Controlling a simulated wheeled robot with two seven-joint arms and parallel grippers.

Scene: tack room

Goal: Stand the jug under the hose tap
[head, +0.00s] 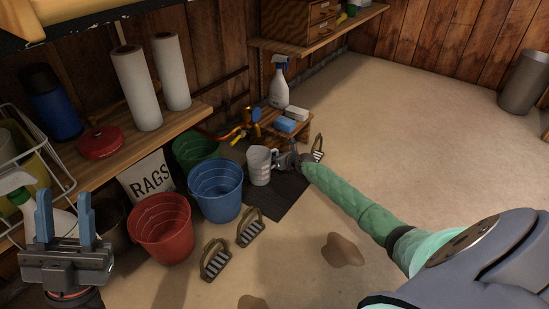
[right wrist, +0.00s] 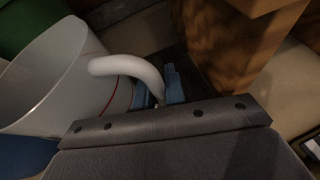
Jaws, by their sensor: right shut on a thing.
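The pale grey jug (head: 259,166) is upright at the dark mat, beside the blue bucket; I cannot tell whether its base touches the mat. My right gripper (head: 283,161) is shut on the jug's handle, on its right side. In the right wrist view the jug (right wrist: 50,85) fills the left, and its white handle runs to the blue fingers (right wrist: 158,88). The hose tap (head: 250,119), with brass and blue parts, is at the wall behind the jug. My left gripper (head: 65,216) is open and empty at the lower left.
Green (head: 195,147), blue (head: 216,190) and red (head: 162,228) buckets stand left of the mat (head: 290,197). A small wooden step (head: 285,133) holds a blue sponge and a pale block behind the jug. Several brushes lie nearby. The floor to the right is mostly clear.

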